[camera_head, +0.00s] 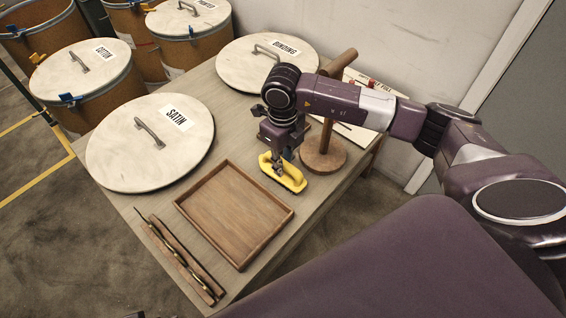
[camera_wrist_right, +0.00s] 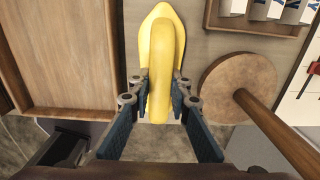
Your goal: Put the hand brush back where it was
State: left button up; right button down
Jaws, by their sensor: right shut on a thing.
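The yellow hand brush (camera_head: 291,180) is on or just above the table between the wooden tray and the round-based wooden stand; I cannot tell if it touches the table. In the right wrist view the brush (camera_wrist_right: 161,45) points away from me, its handle between the fingers. My right gripper (camera_head: 278,165) reaches down from above and is shut on the brush's handle; it also shows in the right wrist view (camera_wrist_right: 160,100).
An empty wooden tray (camera_head: 192,206) lies left of the brush, and a wooden stand (camera_head: 323,158) rises close to its right. Round lids marked SATIN (camera_head: 120,150) and BINDING (camera_head: 240,70) lie on the table (camera_head: 222,92). A dark wooden rack (camera_head: 180,256) lies at the near edge.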

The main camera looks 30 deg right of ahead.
pick_arm(q)
jog(key=shift+r, duration=0.2)
jog(key=shift+s, duration=0.1)
pick_arm(e)
jog(key=c, duration=1.8)
grip_release()
jog(key=shift+r, duration=0.1)
pick_arm(q)
notch_tip(320, 180, down, 7)
jog(key=p, duration=0.1)
jog(key=shift+s+p, duration=0.15)
jog(key=shift+p, duration=0.25)
pick_arm(e)
notch_tip(320, 180, up, 12)
